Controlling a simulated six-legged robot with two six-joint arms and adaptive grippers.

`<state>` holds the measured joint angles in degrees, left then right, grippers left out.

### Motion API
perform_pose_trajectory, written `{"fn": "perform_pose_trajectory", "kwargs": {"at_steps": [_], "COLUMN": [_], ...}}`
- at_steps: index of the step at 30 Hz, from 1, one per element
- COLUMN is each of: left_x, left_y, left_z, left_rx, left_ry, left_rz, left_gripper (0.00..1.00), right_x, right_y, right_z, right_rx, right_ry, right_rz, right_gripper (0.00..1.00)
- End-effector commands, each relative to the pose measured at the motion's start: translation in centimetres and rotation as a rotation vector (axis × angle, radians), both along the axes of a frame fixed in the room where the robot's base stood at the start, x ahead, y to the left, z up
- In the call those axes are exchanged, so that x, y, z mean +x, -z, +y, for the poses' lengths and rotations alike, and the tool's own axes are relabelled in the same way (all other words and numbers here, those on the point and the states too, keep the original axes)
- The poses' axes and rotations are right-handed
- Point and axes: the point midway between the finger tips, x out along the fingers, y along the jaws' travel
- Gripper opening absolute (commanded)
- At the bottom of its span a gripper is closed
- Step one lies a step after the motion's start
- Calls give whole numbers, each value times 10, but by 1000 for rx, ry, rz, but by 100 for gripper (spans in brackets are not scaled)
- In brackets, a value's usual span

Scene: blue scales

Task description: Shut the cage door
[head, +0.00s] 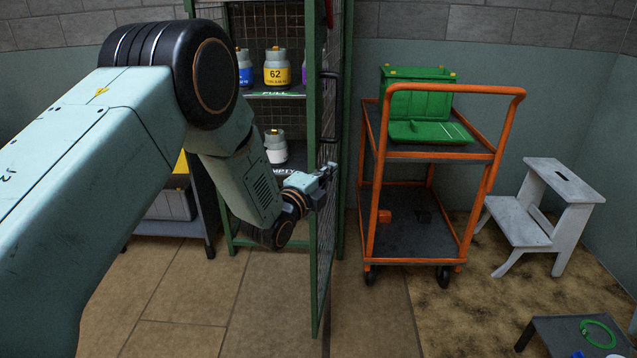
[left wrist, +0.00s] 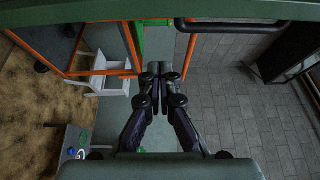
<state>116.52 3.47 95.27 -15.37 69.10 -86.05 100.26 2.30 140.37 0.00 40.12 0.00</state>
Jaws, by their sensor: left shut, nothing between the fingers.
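The green-framed mesh cage door (head: 315,260) stands open in the head view, swung out toward me and seen nearly edge-on. Its black handle (head: 329,106) is on the upper part, facing right. The green cage (head: 233,228) is behind it, its front open. My left gripper (head: 331,172) is shut and empty, and overlaps the door's near upright below the handle. I cannot tell whether it touches the door. In the left wrist view the closed fingers (left wrist: 166,75) meet with nothing between them. My right gripper is not in view.
Gas cylinders (head: 277,68) stand on the cage shelves. An orange trolley (head: 378,210) with a green box (head: 420,105) stands right of the door. A white step stool (head: 545,215) and a low dark table (head: 560,335) are farther right. The tiled floor before the cage is clear.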

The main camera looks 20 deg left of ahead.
Motion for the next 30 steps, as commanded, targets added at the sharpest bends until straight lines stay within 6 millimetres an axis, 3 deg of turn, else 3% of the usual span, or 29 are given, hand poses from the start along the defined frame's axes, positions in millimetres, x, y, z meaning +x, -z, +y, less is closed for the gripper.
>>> {"fn": "perform_pose_trajectory", "kwargs": {"at_steps": [6, 9, 15, 30], "left_x": [34, 31, 28, 27], "left_y": [1, 1, 0, 0], "left_z": [-6, 13, 31, 34], "left_rx": [-1, -4, -2, -1], "left_ry": [1, -5, -2, 1], "left_rz": [-3, 1, 0, 0], "left_gripper": [0, 0, 0, 0], "right_x": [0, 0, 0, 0], "right_y": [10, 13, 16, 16], "right_z": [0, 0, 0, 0], "right_rx": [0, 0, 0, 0], "right_ry": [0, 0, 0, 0], "right_rz": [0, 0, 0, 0], "right_gripper": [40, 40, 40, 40]}}
